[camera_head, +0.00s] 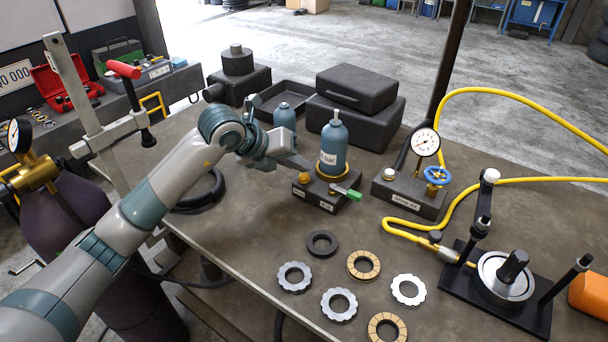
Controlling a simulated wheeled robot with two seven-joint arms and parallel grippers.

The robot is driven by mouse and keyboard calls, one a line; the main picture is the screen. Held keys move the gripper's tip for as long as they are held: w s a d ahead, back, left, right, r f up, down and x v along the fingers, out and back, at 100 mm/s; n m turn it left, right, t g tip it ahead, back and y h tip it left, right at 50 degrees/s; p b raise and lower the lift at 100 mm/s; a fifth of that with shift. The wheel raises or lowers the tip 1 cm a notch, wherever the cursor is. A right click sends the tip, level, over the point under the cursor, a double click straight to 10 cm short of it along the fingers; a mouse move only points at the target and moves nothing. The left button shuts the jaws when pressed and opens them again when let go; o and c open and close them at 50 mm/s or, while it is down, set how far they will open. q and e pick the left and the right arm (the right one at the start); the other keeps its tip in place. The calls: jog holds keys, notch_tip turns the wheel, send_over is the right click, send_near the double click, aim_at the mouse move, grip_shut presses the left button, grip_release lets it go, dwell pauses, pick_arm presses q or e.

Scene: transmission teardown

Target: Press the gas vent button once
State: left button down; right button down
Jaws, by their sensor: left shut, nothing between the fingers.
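My left gripper (302,165) is shut and empty. Its tip points right and down, close to the blue gas bottle (333,148) and just above the left part of the dark block (318,203) that holds the bottle. I cannot tell whether the tip touches anything there. The block carries small white labels and a green-handled lever (348,192); its left top is partly hidden by the gripper. A second dark block (408,205) to the right carries a round gauge (426,142), a white knob or button (390,173) and a blue valve wheel (438,176). The button labels are too small to read.
Several rings and toothed discs (339,304) lie on the front of the table. A clutch drum fixture (505,278) stands at the right, with a yellow hose (530,181) behind it. Black cases (352,110) and a second blue bottle (285,117) stand at the back.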

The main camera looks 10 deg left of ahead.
pick_arm(q)
jog(key=shift+f+b, duration=0.5)
jog(key=shift+f, duration=0.1)
dwell(0.7)
jog(key=shift+r, duration=0.15)
dwell(0.3)
jog(key=shift+r+p, duration=0.45)
jog(key=shift+r, duration=0.4)
jog(key=shift+r, duration=0.1)
notch_tip(320, 180, up, 5)
jog(key=p, duration=0.2)
jog(key=shift+p, duration=0.3)
jog(key=shift+a, duration=0.1)
dwell(0.7)
